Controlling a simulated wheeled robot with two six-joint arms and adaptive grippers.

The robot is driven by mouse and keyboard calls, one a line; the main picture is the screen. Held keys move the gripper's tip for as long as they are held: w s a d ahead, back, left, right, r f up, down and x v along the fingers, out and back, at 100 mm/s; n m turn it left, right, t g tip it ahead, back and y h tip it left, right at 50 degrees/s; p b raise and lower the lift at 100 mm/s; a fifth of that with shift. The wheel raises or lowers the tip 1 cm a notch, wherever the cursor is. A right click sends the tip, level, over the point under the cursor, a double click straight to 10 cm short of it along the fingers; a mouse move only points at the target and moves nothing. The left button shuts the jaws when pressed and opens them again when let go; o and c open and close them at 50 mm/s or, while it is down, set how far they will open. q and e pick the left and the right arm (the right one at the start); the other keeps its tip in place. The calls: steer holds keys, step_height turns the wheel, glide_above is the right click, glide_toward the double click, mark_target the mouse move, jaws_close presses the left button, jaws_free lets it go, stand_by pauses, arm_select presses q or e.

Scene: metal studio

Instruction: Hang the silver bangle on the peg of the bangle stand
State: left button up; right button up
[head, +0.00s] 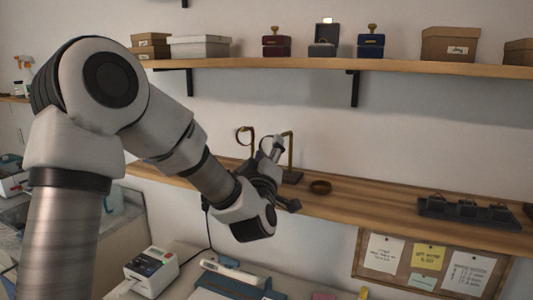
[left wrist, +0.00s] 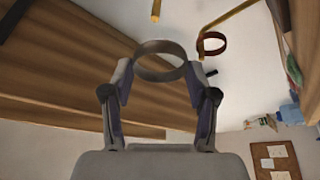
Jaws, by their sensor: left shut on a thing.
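My left gripper (head: 273,150) is up at the wooden shelf, beside the bangle stand. In the left wrist view its two fingers (left wrist: 160,82) are shut on the bangle (left wrist: 160,75), a greyish ring held by its near side. The bangle stands out beyond the fingertips. The stand shows a brass post (head: 291,152) on a dark base (head: 291,177), just right of the gripper. A brass rod (left wrist: 225,17) also shows in the left wrist view, apart from the bangle. My right gripper is not in view.
A brass hook shape (head: 245,135) stands left of the gripper. A brown round piece (head: 320,187) lies on the shelf (head: 370,195). A brown ring (left wrist: 212,43) shows near the rod.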

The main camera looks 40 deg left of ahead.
arm_select(q)
steer(key=w+p, duration=0.1)
steer(key=w, duration=0.2)
steer(key=w+a+p, duration=0.1)
steer(key=w, duration=0.2)
steer(key=w+a+p, duration=0.1)
steer(key=w+p, duration=0.1)
steer(key=w, duration=0.2)
steer(key=shift+a, duration=0.15)
steer(key=shift+w+f+b, duration=0.15)
steer(key=shift+f+b, duration=0.3)
steer(key=shift+b, duration=0.1)
steer(key=o, duration=1.2)
